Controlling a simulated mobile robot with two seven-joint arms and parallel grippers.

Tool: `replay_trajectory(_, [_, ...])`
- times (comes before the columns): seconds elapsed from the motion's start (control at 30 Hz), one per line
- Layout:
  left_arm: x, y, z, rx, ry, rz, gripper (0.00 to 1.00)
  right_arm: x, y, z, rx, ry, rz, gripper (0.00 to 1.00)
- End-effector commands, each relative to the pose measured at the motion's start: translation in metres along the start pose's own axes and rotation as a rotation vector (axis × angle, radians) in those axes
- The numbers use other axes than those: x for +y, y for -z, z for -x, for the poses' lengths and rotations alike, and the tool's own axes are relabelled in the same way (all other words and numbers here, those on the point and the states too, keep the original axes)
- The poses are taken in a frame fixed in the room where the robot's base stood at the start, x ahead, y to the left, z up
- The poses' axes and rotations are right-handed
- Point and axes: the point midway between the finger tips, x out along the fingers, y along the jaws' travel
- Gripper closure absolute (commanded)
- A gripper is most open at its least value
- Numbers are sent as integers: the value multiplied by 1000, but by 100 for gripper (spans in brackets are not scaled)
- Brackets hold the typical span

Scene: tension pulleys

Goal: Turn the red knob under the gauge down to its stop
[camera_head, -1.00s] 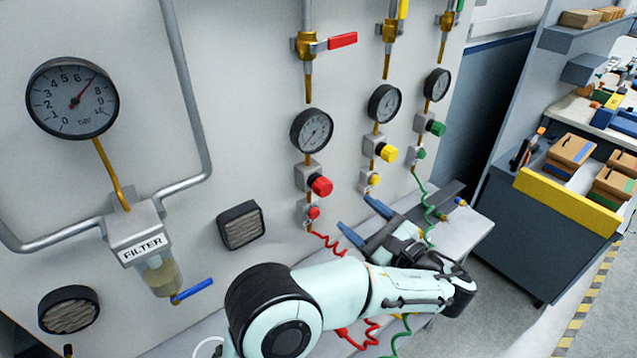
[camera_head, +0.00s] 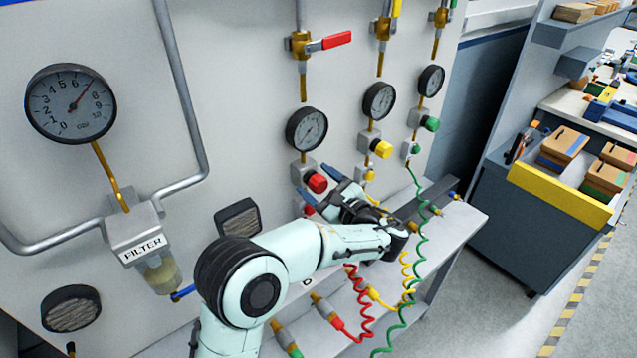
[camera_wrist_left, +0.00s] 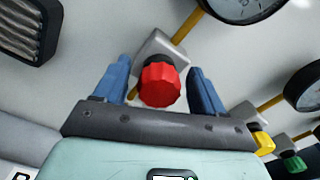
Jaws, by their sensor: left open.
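The red knob (camera_head: 317,183) sits on a grey regulator block below its round gauge (camera_head: 306,129) on the panel. In the left wrist view the red knob (camera_wrist_left: 161,83) shows between my two blue fingers, with a gap on each side. My left gripper (camera_head: 322,183) is open, its fingers pointing at the panel around or just short of the knob; I cannot tell how deep the knob sits between them. The gauge also shows partly at the top of the left wrist view (camera_wrist_left: 243,6). My right gripper is not in view.
A yellow knob (camera_head: 381,149) and a green knob (camera_head: 430,123) stand to the right under their own gauges. A smaller red button (camera_head: 309,210) is just below the red knob. A red valve lever (camera_head: 337,41) is above. Coiled hoses (camera_head: 362,303) hang over the shelf below.

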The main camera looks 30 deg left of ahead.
Motion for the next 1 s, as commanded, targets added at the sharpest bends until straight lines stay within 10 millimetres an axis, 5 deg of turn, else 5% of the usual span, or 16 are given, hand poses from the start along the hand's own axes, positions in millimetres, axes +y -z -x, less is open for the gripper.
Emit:
replay_trajectory(0.07, [0,0,0,0,0,0,30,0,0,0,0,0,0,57])
replay_trajectory(0.23, [0,0,0,0,0,0,81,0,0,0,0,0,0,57])
replay_trajectory(0.63, [2,2,1,1,0,58,81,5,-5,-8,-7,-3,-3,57])
replay_trajectory(1.0, [4,5,2,3,2,337,81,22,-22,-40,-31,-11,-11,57])
